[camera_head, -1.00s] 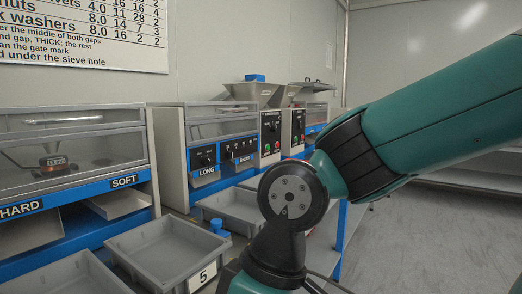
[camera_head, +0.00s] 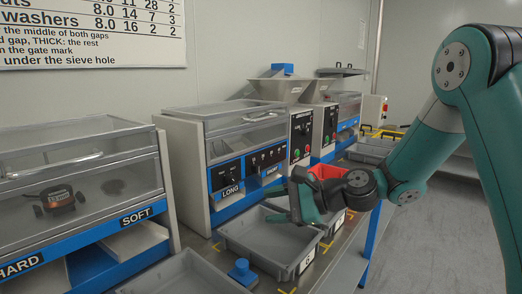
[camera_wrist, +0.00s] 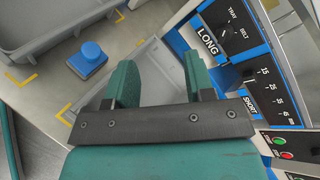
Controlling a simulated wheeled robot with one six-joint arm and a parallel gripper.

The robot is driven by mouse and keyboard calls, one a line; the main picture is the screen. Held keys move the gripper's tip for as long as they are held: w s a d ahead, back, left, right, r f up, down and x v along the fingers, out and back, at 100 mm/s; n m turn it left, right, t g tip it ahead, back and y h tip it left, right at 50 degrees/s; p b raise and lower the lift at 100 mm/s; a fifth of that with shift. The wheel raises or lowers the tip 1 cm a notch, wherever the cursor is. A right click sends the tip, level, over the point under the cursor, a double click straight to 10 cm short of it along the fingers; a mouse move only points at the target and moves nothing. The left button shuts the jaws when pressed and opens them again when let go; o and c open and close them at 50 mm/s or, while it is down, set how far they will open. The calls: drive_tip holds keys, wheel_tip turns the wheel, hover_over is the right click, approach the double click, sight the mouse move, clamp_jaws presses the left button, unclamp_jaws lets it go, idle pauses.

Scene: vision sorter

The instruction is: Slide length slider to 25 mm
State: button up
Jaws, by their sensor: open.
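The length slider's black panel (camera_wrist: 274,96) shows at the right in the wrist view, with a white scale from 15 upward in mm. A small dark knob seems to sit by the scale's low end, but its exact mark is too small to read. In the head view the panel (camera_head: 267,160) is on the front of the middle machine, above the SHORT label. My gripper (camera_wrist: 160,78) is open and empty, its two green fingers apart. In the head view my gripper (camera_head: 300,203) hangs over a grey bin, in front of and below the panel, not touching it.
A TRAY/BELT switch panel (camera_wrist: 232,32) is beside the length panel. Grey bin 6 (camera_head: 290,270) lies below my gripper. A blue knob (camera_head: 241,270) stands on the table. A red container (camera_head: 328,171) is behind my wrist. Green and red buttons (camera_head: 302,145) are right of the panel.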

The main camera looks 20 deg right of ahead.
sight(259, 166)
drive_tip(key=w+d+m+t+h+p, duration=0.25)
drive_tip(key=w+d+m+t, duration=0.5)
drive_tip(key=d+m, duration=0.6)
drive_tip(key=shift+m+y, duration=0.35)
drive_tip(key=shift+y, duration=0.1)
drive_tip(key=p+x, duration=0.3)
drive_tip(key=x, duration=1.5)
drive_tip(key=shift+f, duration=0.1)
clamp_jaws()
drive_tip(key=w+d, duration=0.2)
drive_tip(key=d, duration=0.1)
drive_tip(key=shift+w+d, duration=0.3)
drive_tip(key=shift+a, duration=0.3)
unclamp_jaws()
drive_tip(key=shift+d, duration=0.25)
